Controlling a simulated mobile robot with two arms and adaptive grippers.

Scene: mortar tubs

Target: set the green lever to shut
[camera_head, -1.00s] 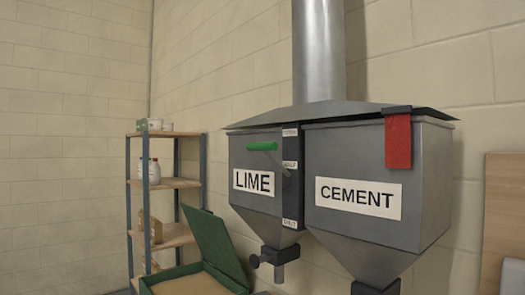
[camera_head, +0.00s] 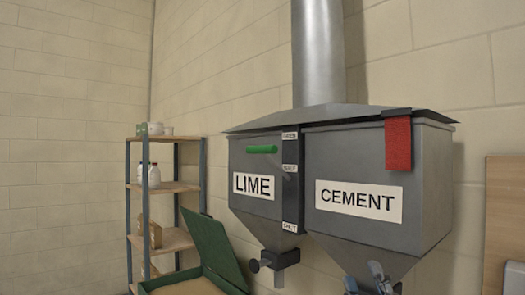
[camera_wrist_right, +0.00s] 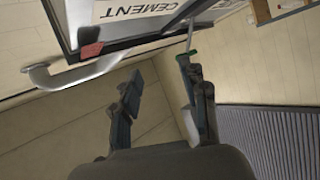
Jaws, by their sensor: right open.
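The green lever (camera_head: 262,149) is a horizontal green bar on the front of the lime hopper (camera_head: 249,212), level with a spot just below the top label. A dark strip (camera_head: 291,190) beside it carries three small labels, top to bottom, the lowest appearing to read SHUT. My right gripper (camera_head: 365,278) shows at the bottom edge, in front of the cement hopper's lower part, well below and right of the lever. In the right wrist view its fingers (camera_wrist_right: 160,86) are spread with nothing between them. A small green patch by one finger there is unclear. My left gripper is not in view.
The cement hopper (camera_head: 421,190) stands right of the lime one, with a red cloth (camera_head: 398,144) hanging over its front. An open green box (camera_head: 213,246) is below left. A shelf (camera_head: 175,187) with containers stands behind it. A metal pipe (camera_head: 318,55) rises above.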

